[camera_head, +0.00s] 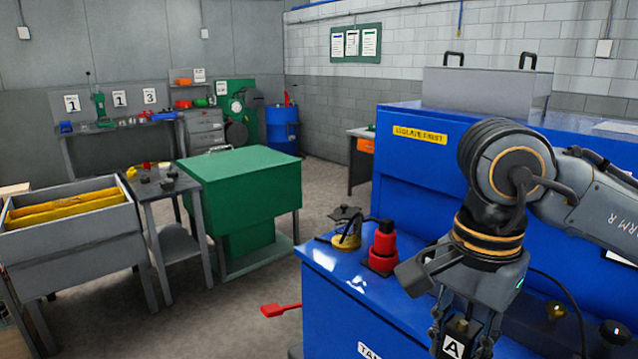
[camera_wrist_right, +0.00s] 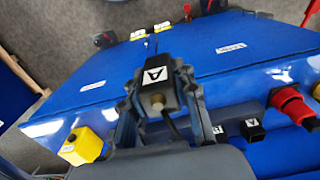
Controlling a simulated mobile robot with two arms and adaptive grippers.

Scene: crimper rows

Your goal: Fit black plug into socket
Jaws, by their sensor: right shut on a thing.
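The black plug (camera_head: 455,338) has a white label with the letter A. My right gripper (camera_head: 464,332) is shut on it above the blue bench. In the right wrist view the plug (camera_wrist_right: 155,84) sits between the two fingers, with a brass-coloured round end and a dark cable beside it. Two small black blocks with white labels, one here (camera_wrist_right: 253,130), stand at the bench edge in that view, apart from the plug. I cannot tell whether either is the socket. My left gripper is not in view.
A red connector (camera_head: 383,247) and a yellow-based fitting (camera_head: 346,240) stand on the blue bench (camera_head: 335,275). A yellow box (camera_wrist_right: 80,146) is at left in the wrist view. A green cabinet (camera_head: 240,185) and grey bin (camera_head: 70,252) stand left, across open floor.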

